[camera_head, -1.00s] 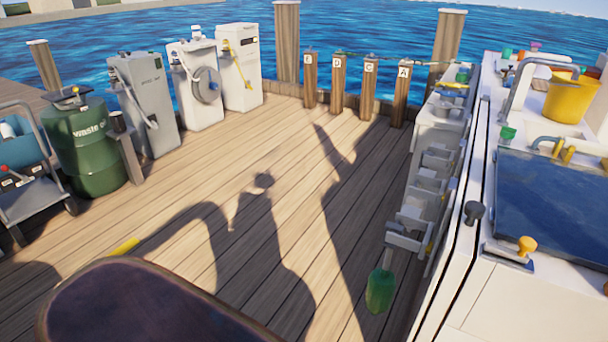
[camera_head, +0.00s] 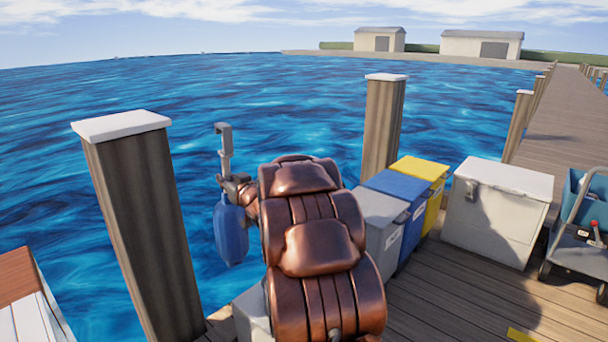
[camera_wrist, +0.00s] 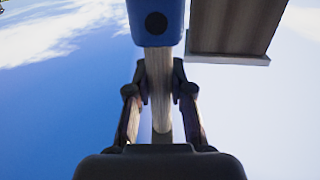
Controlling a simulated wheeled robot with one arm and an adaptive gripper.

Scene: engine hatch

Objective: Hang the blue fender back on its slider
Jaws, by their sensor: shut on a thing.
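The blue fender (camera_head: 231,234) hangs below my gripper (camera_head: 232,184), upright, over the water in the head view. A grey bar with a hooked top (camera_head: 225,145) rises above it. My gripper is shut on this bar. In the wrist view the bar (camera_wrist: 159,80) runs between the fingers of my gripper (camera_wrist: 158,97), and the blue fender (camera_wrist: 157,22) shows at the top edge. The slider does not show in either present view.
A wooden post (camera_head: 140,230) stands to the left of the fender, another (camera_head: 383,125) to the right. Grey, blue (camera_head: 398,187) and yellow bins and a white chest (camera_head: 497,212) line the dock edge. A cart (camera_head: 580,235) stands at far right. Open water lies behind.

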